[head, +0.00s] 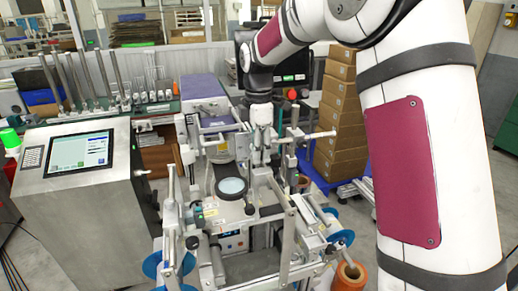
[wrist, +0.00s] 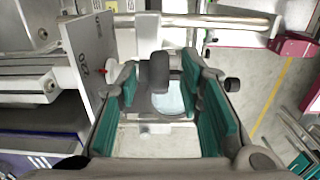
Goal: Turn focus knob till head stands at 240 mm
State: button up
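In the wrist view, my gripper (wrist: 160,76) has its two teal-padded fingers spread, one on each side of a dark grey knob (wrist: 156,70). Gaps seem to show between knob and pads; contact is not clear. Left of the fingers is a pale scale plate (wrist: 84,62) with an upside-down number that looks like 220. A small red pointer (wrist: 103,71) shows by the plate's edge. In the head view, my gripper (head: 259,96) hangs over the machine's white post, too small to tell its fingers. The exact head height cannot be read.
A round lens (head: 231,187) sits on the machine, with blue reels (head: 342,237) lower right. A cabinet with a screen (head: 80,152) stands left. Cardboard boxes (head: 341,115) are stacked behind. In the wrist view, a metal bar (wrist: 215,21) crosses beyond the fingers; open floor lies right.

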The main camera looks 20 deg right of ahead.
jog(key=shift+f, duration=0.15)
grip_shut()
jog(key=shift+s, duration=0.1)
